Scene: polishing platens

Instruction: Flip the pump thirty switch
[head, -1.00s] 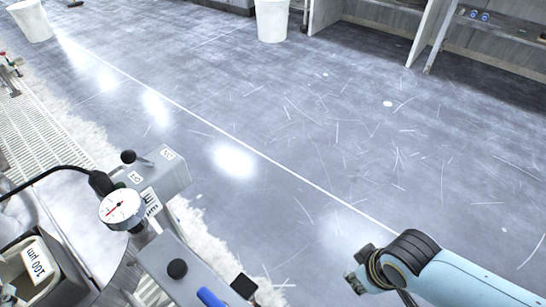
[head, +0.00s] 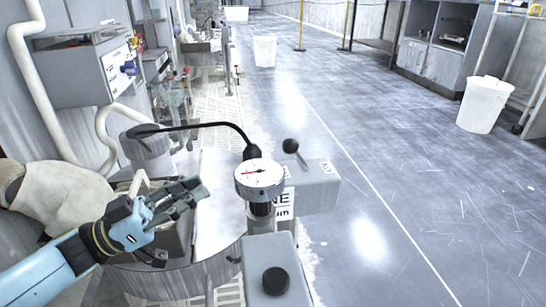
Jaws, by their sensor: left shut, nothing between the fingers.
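I cannot pick out a switch marked as pump thirty. A grey control box (head: 88,72) hangs at the upper left, with small white labels and a blue part (head: 128,68) on its right face; the labels are too small to read. A grey box (head: 312,190) near the middle carries a black ball-ended lever (head: 292,147), beside a round dial gauge (head: 259,174). My left gripper (head: 182,203) is at the lower left, shut and empty, left of the gauge and below the control box. It appears apart from both. My right gripper is out of view.
A round metal platen housing (head: 215,215) lies behind and right of my left gripper. A black cable (head: 205,125) arches to the gauge. A grey block with a black knob (head: 275,280) stands in front. Open floor (head: 390,180) lies right, with a white bin (head: 484,105).

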